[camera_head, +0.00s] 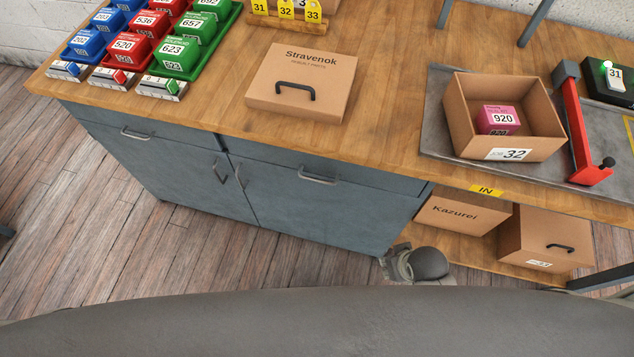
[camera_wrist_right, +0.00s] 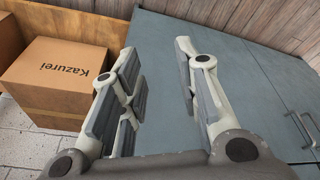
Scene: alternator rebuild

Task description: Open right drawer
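The right drawer (camera_head: 345,176) is the shallow grey-blue front under the wooden worktop, above a cabinet door. It looks shut, with a metal bar handle (camera_head: 318,179). My right gripper (camera_head: 401,263) is low beside the cabinet's right end, apart from the drawer handle. In the right wrist view my right gripper (camera_wrist_right: 160,65) has its fingers apart with nothing between them. The grey-blue cabinet face (camera_wrist_right: 245,85) is behind and right of the fingers. A metal handle (camera_wrist_right: 302,128) shows at that view's right edge; I cannot tell which one. My left gripper is not in view.
The left drawer (camera_head: 160,137) looks shut. A Kazurei box (camera_head: 455,217) and another box (camera_head: 540,240) sit on the lower shelf, near my right gripper. A Stravenok box (camera_head: 305,75) and coloured bins (camera_head: 180,50) stand on the worktop (camera_head: 390,100). Floor before the cabinet is clear.

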